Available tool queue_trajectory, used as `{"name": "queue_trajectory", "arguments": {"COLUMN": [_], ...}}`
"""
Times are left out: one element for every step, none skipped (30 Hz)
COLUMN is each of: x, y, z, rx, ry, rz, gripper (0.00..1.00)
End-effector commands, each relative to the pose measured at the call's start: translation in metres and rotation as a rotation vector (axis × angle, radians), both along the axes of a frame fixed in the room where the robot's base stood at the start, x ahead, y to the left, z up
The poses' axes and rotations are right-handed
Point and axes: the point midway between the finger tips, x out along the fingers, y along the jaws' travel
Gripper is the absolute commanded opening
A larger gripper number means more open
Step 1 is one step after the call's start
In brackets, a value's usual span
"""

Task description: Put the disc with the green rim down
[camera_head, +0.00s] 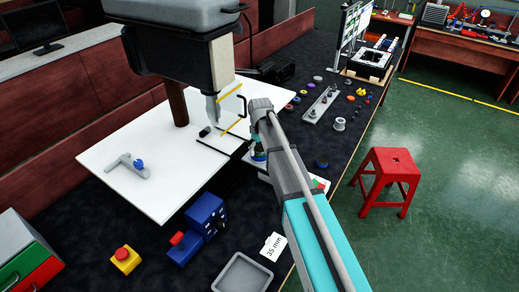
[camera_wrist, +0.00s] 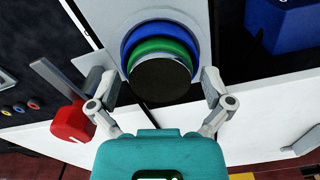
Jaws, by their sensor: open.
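The disc with the green rim (camera_wrist: 160,47) shows in the wrist view with a dark round face. It lies against a larger blue-rimmed round piece (camera_wrist: 158,28), on a light grey surface. My gripper (camera_wrist: 158,90) is open, with one finger on each side of the disc and visible space beside it. I cannot tell whether either finger touches it. In the head view my arm hides most of the gripper, and only a small part of the blue and green pieces (camera_head: 258,154) shows beside it.
A white board (camera_head: 130,170) lies left of my arm under a grey machine head. A blue box (camera_head: 206,214), a red-topped yellow button (camera_head: 125,259) and a grey tray (camera_head: 242,274) are in front. Several small coloured discs lie at the back. A red stool (camera_head: 390,160) stands at the right.

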Motion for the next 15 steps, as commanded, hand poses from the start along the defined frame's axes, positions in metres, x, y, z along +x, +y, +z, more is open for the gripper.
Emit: {"name": "queue_trajectory", "arguments": {"x": [0.0, 0.0, 0.0, 0.0, 0.0, 0.0, 0.0, 0.0, 0.0, 0.0, 0.0, 0.0, 0.0, 0.0, 0.0], "y": [0.0, 0.0, 0.0, 0.0, 0.0, 0.0, 0.0, 0.0, 0.0, 0.0, 0.0, 0.0, 0.0, 0.0, 0.0], "z": [0.0, 0.0, 0.001, 0.001, 0.002, 0.003, 0.004, 0.006, 0.008, 0.009, 0.011, 0.013, 0.016, 0.018, 0.021], "rx": [0.0, 0.0, 0.0, 0.0, 0.0, 0.0, 0.0, 0.0, 0.0, 0.0, 0.0, 0.0, 0.0, 0.0, 0.0], "ry": [0.0, 0.0, 0.0, 0.0, 0.0, 0.0, 0.0, 0.0, 0.0, 0.0, 0.0, 0.0, 0.0, 0.0, 0.0], "rz": [0.0, 0.0, 0.0, 0.0, 0.0, 0.0, 0.0, 0.0, 0.0, 0.0, 0.0, 0.0, 0.0, 0.0, 0.0], "gripper": [1.0, 1.0, 1.0, 1.0, 1.0, 1.0, 1.0, 1.0, 1.0, 1.0, 1.0, 1.0, 1.0, 1.0, 1.0]}}
